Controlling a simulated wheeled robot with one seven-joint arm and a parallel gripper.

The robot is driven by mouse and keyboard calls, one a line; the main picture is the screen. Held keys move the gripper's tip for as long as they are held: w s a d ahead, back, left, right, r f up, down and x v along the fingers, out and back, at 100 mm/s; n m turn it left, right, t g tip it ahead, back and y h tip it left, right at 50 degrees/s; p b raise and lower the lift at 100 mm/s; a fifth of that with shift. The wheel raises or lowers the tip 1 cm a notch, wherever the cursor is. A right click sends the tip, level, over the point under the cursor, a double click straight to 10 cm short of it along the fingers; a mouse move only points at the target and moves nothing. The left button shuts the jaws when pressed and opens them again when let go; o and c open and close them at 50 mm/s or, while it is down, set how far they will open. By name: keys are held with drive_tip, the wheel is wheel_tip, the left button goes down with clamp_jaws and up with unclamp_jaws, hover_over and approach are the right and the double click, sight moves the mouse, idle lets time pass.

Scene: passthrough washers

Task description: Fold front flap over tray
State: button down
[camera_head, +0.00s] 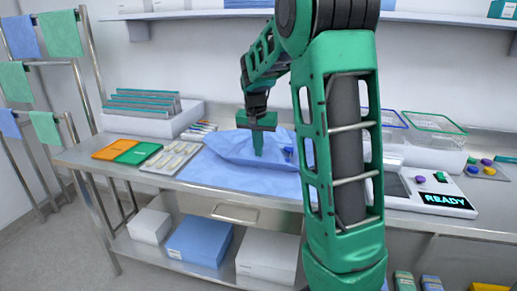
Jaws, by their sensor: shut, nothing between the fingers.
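A blue wrap sheet (235,180) lies spread on the steel counter, its front part flat toward the counter's front edge. Behind that, blue cloth is raised in a folded mound (228,147); a tray under it is hidden, so I cannot tell its outline. My gripper (258,152) points down at the mound, its green fingers together with nothing seen between them. The fingertips are at or just above the cloth; I cannot tell whether they touch. My arm hides the right part of the wrap.
Orange and green flat pieces (125,151) and a tray of pale items (171,157) lie left of the wrap. A rack of panels (143,103) stands behind. A READY display (445,201) and wire baskets (432,123) are at right. A shelf (200,15) runs above.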

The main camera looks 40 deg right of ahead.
drive_tip(key=shift+v, duration=2.5)
drive_tip(key=shift+s+a, duration=0.15)
drive_tip(key=shift+a, duration=0.05)
drive_tip(key=s+a+f+n, duration=0.1)
drive_tip(key=s+a+f, duration=0.1)
drive_tip(key=s, duration=0.9)
drive_tip(key=s+a+f+n+g+y, duration=0.1)
drive_tip(key=s+a, duration=0.3)
drive_tip(key=s, duration=0.7)
drive_tip(key=s+a+f+n+y, duration=0.1)
drive_tip(key=s+a+f+n, duration=0.1)
drive_tip(key=s, duration=0.9)
wheel_tip(320, 180, down, 2)
drive_tip(key=shift+s+a+g, duration=0.35)
drive_tip(key=shift+a+g, duration=0.05)
drive_tip(key=shift+a, duration=0.35)
